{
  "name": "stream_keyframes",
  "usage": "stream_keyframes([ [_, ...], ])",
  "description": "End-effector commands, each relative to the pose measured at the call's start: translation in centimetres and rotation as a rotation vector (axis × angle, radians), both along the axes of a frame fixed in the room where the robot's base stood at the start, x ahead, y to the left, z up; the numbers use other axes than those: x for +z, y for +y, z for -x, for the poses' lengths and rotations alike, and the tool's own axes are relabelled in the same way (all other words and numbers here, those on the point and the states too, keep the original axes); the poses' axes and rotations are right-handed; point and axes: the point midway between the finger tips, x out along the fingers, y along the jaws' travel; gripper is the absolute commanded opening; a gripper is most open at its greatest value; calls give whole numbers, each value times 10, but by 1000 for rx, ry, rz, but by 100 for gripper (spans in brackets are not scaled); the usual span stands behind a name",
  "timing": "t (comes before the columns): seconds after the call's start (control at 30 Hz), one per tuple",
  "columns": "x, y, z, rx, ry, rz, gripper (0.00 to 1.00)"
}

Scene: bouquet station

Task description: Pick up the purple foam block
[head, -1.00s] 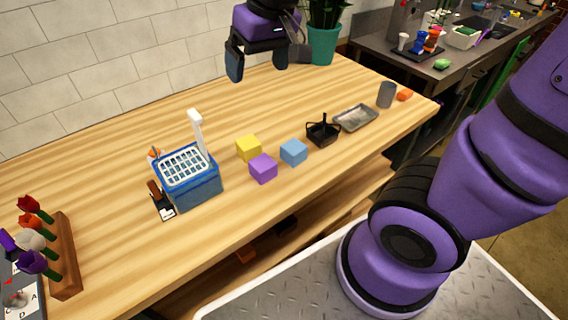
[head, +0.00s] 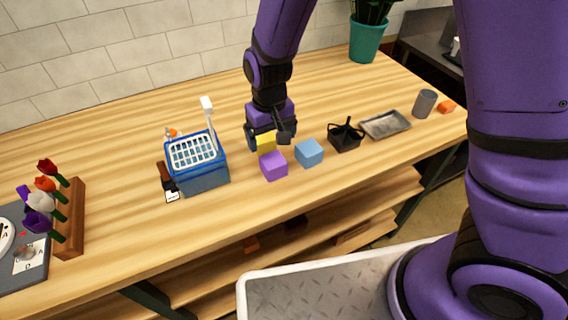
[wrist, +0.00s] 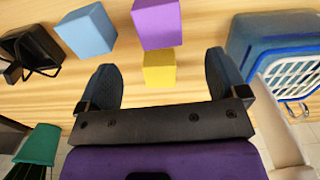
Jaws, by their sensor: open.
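The purple foam block (head: 273,166) sits on the wooden table, in front of the yellow block (head: 266,141) and left of the blue block (head: 309,152). In the wrist view the purple block (wrist: 157,22) is at the top middle, beyond the yellow block (wrist: 159,68), and the blue block (wrist: 87,30) is to its left. My gripper (head: 268,143) is open and empty, above and behind the blocks. In the wrist view its fingers (wrist: 163,82) are spread wide, with the yellow block showing between them and the purple block beyond the fingertips.
A blue basket (head: 203,176) with a white grid stands to the left. A black caddy (head: 345,136), a metal tray (head: 386,124) and a grey cup (head: 424,103) stand to the right. A wooden flower rack (head: 71,217) is far left. The table in front of the blocks is clear.

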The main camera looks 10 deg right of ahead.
Motion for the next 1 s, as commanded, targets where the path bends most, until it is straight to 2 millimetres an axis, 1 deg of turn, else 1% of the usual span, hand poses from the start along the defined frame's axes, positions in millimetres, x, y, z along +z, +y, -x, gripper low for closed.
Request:
stream_keyframes([
  [0.3, -43, -1, 0, -1, 2, 3, 92],
  [0.57, -61, -1, 1, 0, 3, 2, 92],
  [0.8, -93, -2, 3, -2, 4, 3, 92],
  [0.9, -102, -2, 3, 0, 2, 2, 92],
  [1.0, -106, -2, 3, 0, 2, 2, 92],
])
